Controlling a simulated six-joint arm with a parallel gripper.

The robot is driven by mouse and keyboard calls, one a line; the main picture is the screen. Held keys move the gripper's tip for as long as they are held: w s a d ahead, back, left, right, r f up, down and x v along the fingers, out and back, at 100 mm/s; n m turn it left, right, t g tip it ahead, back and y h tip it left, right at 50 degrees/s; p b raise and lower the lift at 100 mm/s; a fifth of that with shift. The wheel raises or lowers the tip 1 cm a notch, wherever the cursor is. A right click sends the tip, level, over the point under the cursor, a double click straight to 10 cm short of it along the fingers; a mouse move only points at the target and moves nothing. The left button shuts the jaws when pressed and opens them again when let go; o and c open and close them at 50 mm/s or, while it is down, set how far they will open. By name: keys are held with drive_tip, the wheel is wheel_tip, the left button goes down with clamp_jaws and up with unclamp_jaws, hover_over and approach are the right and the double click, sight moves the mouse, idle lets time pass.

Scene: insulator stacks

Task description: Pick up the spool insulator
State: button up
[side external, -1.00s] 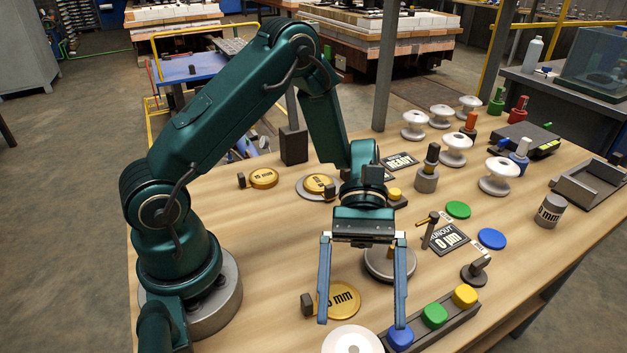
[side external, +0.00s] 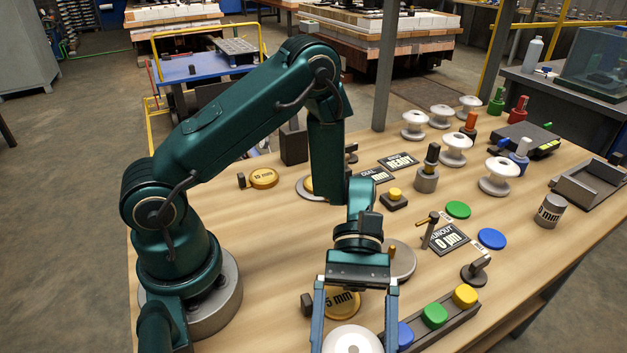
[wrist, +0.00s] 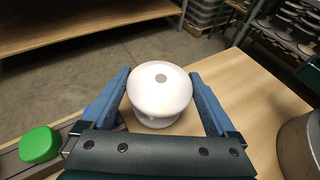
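A white spool insulator (side external: 352,341) stands near the table's front edge, cut off by the bottom of the side view. In the wrist view it is upright between the fingers (wrist: 160,98), with a grey dot on its round top. My gripper (side external: 354,316) is open and points down, one finger on each side of the insulator. In the wrist view, my gripper (wrist: 158,76) shows narrow gaps beside the insulator, so the fingers look apart from it. The fingertips are out of the side view.
A rack with blue, green (side external: 434,315) and yellow pucks lies just right of the gripper. Several more white spools (side external: 499,177) stand at the back right. A grey cylinder (wrist: 300,145) is at right in the wrist view.

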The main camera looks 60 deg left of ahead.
drive_tip(key=c, duration=1)
drive_tip(key=shift+c, duration=0.3)
drive_tip(key=shift+r, duration=0.1)
